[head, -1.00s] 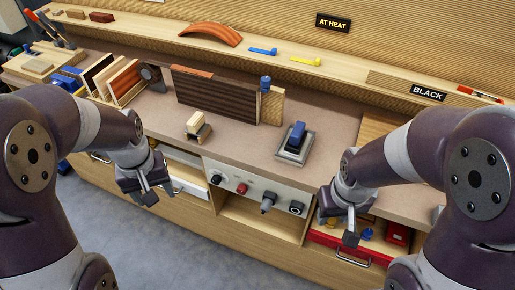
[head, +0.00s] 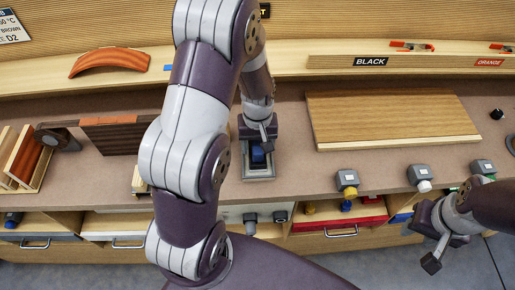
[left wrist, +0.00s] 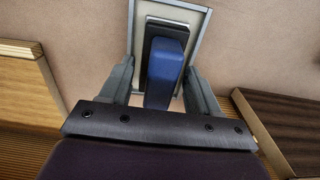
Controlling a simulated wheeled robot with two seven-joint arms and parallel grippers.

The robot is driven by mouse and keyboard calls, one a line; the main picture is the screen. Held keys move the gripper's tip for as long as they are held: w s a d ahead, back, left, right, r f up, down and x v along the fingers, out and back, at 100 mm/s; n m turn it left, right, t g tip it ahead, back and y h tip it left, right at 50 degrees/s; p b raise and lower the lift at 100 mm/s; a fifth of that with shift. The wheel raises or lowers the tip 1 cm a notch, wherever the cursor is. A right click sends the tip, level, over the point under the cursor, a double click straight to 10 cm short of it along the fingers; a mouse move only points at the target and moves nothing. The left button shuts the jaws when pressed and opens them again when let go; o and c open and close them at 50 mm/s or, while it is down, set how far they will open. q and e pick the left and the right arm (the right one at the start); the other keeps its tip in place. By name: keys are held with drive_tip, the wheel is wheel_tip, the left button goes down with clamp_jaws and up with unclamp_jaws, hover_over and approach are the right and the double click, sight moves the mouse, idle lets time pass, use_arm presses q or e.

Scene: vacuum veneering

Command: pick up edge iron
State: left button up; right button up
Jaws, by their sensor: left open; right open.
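The edge iron (head: 257,156), with a blue handle and dark body, rests on its pale metal-rimmed stand (head: 258,179) on the bench. My left gripper (head: 259,141) is over it from behind, partly hiding it. In the left wrist view the blue handle of the iron (left wrist: 166,66) lies between the two open fingers of the left gripper (left wrist: 160,78), with a gap visible on the left side; contact on the right is unclear. My right gripper (head: 437,251) is open and empty, low in front of the bench at the right.
A striped wood panel (head: 390,118) lies on the bench to the right of the iron. Several grey-topped tools (head: 347,179) stand along the front edge. Dark veneered boards (head: 115,134) stand to the left. A curved orange piece (head: 110,61) is on the back shelf.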

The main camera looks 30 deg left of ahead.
use_arm(q)
drive_tip(key=shift+s+d, duration=0.1)
drive_tip(key=shift+d, duration=0.1)
drive_tip(key=shift+a+f, duration=0.15)
drive_tip(key=shift+a, duration=0.2)
drive_tip(key=c, duration=0.8)
clamp_jaws()
drive_tip(key=shift+d, duration=0.15)
